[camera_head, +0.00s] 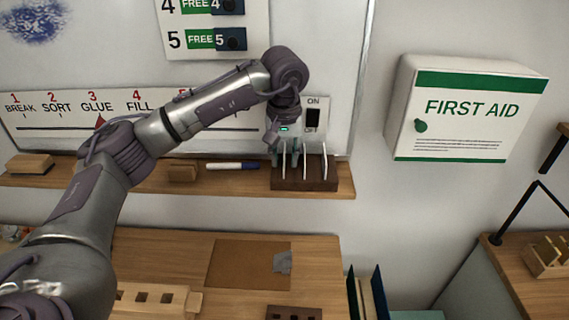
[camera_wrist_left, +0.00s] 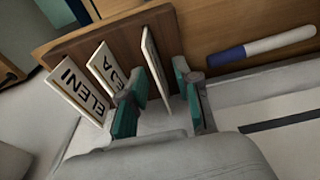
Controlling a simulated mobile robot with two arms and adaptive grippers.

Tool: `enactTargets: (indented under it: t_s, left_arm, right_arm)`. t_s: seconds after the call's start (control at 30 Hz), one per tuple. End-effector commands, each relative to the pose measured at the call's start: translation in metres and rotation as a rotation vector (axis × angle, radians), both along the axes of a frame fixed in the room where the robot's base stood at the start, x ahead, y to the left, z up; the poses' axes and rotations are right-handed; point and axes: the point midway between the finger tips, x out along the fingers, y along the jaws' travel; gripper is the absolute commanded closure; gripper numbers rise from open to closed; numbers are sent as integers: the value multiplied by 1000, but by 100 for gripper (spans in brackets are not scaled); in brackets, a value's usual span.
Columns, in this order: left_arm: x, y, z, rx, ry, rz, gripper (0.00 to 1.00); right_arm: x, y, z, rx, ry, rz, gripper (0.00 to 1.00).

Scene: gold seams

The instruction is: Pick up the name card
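A dark wooden card rack (camera_head: 320,180) on the shelf holds several upright name cards. In the left wrist view, one card reads "ELENI" (camera_wrist_left: 84,90) and another (camera_wrist_left: 106,68), partly covered, shows letters ending in "CA". A third card (camera_wrist_left: 154,66) is seen nearly edge-on, so its name is hidden. My left gripper (camera_head: 284,154) reaches down at the rack's left end, around the leftmost card in the head view. In the left wrist view its teal fingers (camera_wrist_left: 158,98) stand apart on either side of the third card, with gaps visible. My right gripper is not in view.
The whiteboard (camera_head: 220,65) and a switch (camera_head: 313,117) are close behind the gripper. A first aid box (camera_head: 465,110) hangs at right. The desk (camera_head: 190,250) is below.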

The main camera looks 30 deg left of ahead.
Motion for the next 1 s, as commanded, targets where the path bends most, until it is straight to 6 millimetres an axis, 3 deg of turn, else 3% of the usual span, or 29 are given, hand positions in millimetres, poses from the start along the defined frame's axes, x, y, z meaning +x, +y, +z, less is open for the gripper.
enactTargets:
  t_s: [0.17,0.37,0.9,1.0]
  left_arm:
    - [0,0,0,0,0,0,68]
    - [0,0,0,0,0,0,100]
    - [0,0,7,0,0,0,100]
    - [1,0,12,-1,-3,0,100]
  right_arm:
    - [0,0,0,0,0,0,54]
    - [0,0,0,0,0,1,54]
    - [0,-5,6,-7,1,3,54]
    - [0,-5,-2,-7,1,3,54]
